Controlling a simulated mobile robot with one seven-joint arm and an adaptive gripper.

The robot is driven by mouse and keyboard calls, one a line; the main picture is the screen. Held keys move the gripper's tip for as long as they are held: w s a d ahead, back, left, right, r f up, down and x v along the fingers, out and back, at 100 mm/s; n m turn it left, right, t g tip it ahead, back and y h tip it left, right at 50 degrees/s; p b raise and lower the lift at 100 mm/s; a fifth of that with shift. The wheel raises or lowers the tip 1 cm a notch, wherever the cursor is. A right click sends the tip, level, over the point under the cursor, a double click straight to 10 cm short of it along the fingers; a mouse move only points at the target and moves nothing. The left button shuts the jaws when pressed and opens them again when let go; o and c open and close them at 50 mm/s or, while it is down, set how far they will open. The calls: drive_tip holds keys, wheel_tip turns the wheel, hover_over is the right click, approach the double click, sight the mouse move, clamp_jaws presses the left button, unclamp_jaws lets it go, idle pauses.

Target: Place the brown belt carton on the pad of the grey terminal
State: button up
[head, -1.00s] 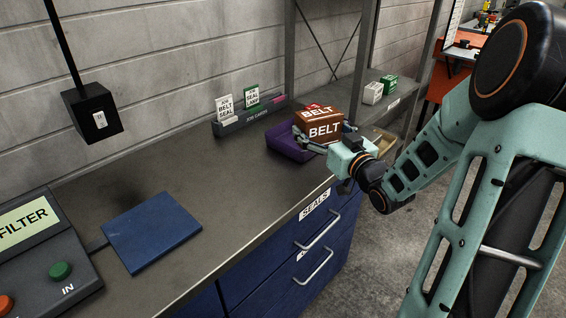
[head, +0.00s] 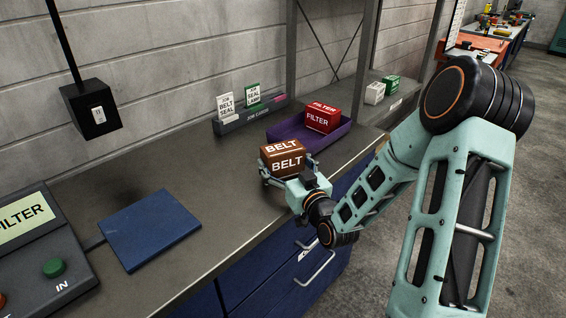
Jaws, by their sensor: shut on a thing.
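The brown carton (head: 284,159) marked BELT is held in my gripper (head: 281,172), which is shut on it near the front edge of the counter. It is to the right of the blue pad (head: 149,228) and apart from it. The pad lies flat and empty on the counter, joined by a short dark strip to the grey terminal (head: 42,262). The terminal has a screen that reads FILTER, partly cut off at the left, and a green button (head: 53,268) marked IN.
A purple tray (head: 292,133) holds a red FILTER carton (head: 322,117). A grey card holder (head: 248,118) stands by the wall. White (head: 375,93) and green (head: 392,82) boxes are farther back. The counter (head: 222,195) between carton and pad is clear.

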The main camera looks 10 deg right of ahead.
drive_tip(key=shift+f+b, duration=0.2)
drive_tip(key=shift+b, duration=0.1)
drive_tip(key=o, duration=1.5)
drive_tip(key=shift+r, duration=0.15)
